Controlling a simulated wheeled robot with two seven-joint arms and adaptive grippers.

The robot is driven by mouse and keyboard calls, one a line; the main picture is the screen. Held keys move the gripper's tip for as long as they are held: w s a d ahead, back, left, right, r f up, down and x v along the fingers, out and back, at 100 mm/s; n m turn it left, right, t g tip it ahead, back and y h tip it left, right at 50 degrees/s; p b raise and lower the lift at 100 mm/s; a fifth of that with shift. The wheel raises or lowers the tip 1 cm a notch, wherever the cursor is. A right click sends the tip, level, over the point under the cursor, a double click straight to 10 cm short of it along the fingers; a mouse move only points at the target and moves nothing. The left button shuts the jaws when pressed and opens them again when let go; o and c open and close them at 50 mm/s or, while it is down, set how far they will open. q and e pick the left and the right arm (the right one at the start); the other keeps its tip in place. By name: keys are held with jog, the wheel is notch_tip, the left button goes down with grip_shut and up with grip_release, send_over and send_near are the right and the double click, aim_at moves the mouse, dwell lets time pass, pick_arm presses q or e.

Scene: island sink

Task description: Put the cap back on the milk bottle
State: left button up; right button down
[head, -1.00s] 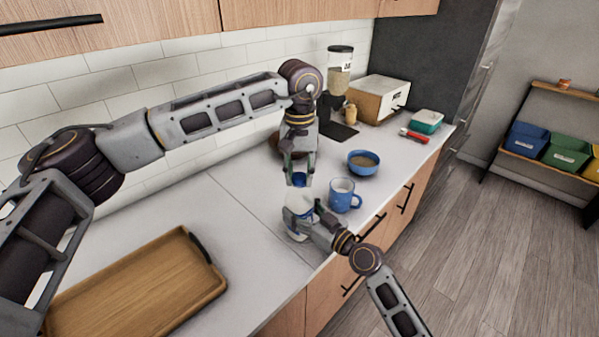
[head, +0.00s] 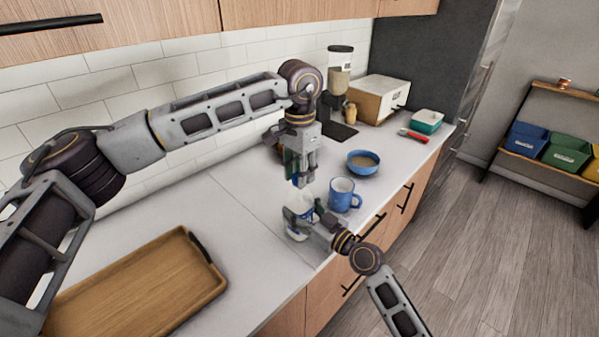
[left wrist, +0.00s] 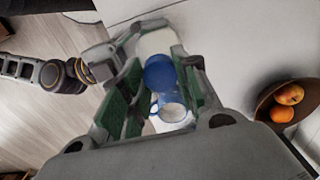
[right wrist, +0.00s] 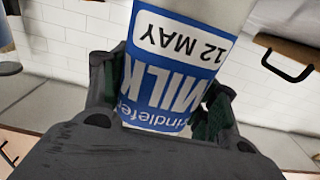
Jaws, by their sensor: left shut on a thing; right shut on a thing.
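The milk bottle (head: 296,214) is white with a blue label and stands near the counter's front edge. My right gripper (head: 310,222) is shut on its side; in the right wrist view the bottle (right wrist: 175,75) stands between the green finger pads, its top out of frame. My left gripper (head: 300,182) points down just above the bottle's top. In the left wrist view the round blue cap (left wrist: 158,72) is between the left fingers, with the white bottle behind it. In the head view the fingers mostly hide the cap. I cannot tell whether cap and bottle touch.
A blue mug (head: 343,196) stands close to the right of the bottle, with a blue bowl (head: 363,163) behind it. A wooden tray (head: 140,285) lies at the front left. A bowl of fruit (left wrist: 280,108) shows in the left wrist view. The counter between tray and bottle is clear.

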pick_arm(q)
jog(key=o, duration=0.6)
jog(key=shift+o, duration=0.2)
jog(key=shift+r, duration=0.1)
jog(key=shift+r, duration=2.2)
jog(key=shift+c, duration=0.2)
